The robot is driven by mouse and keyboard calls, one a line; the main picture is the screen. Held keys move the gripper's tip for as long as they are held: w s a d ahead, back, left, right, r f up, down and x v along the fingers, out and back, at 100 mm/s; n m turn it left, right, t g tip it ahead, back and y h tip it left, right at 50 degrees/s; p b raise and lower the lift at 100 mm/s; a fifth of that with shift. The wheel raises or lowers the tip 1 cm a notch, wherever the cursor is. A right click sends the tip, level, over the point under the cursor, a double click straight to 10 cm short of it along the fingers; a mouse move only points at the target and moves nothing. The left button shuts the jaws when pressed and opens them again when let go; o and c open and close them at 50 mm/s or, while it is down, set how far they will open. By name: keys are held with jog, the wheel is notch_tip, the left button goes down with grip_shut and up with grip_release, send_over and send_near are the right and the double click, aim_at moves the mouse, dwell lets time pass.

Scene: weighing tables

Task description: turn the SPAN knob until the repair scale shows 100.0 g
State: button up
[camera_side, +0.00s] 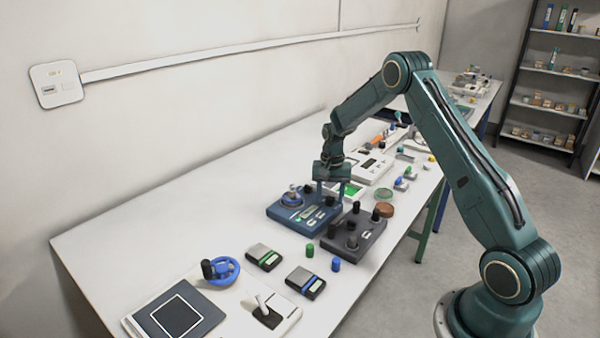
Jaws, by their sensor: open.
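A blue instrument box (281,213) stands on the white table. It has a round pan with a small metal object on it, a small display and a few light buttons; it looks like the repair scale. The reading and any SPAN label are too small to read. A dark grey box (372,243) with several black knobs stands just to its right. I cannot tell which knob is SPAN. My gripper (329,199) points down, open, over the back right part of the blue box.
Two small pocket scales (263,257), a green and a blue cylinder (336,264), and a blue ring-shaped object (226,270) lie in front. A white instrument (374,167) stands behind. The table's left back is clear.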

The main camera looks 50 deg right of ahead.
aim_at(330, 198)
notch_tip(330, 198, up, 14)
dwell(0.7)
jog(key=s+a+r+n+t, duration=0.3)
jog(key=s+a+r+n, duration=0.3)
jog(key=s+a+r, duration=0.75)
jog(key=s+a+n+t, duration=0.2)
jog(key=s+a+n, duration=0.4)
jog(key=s+a, duration=0.4)
jog(key=shift+s+a+t, duration=0.15)
jog(key=shift+s+t, duration=0.15)
jog(key=shift+s, duration=2.95)
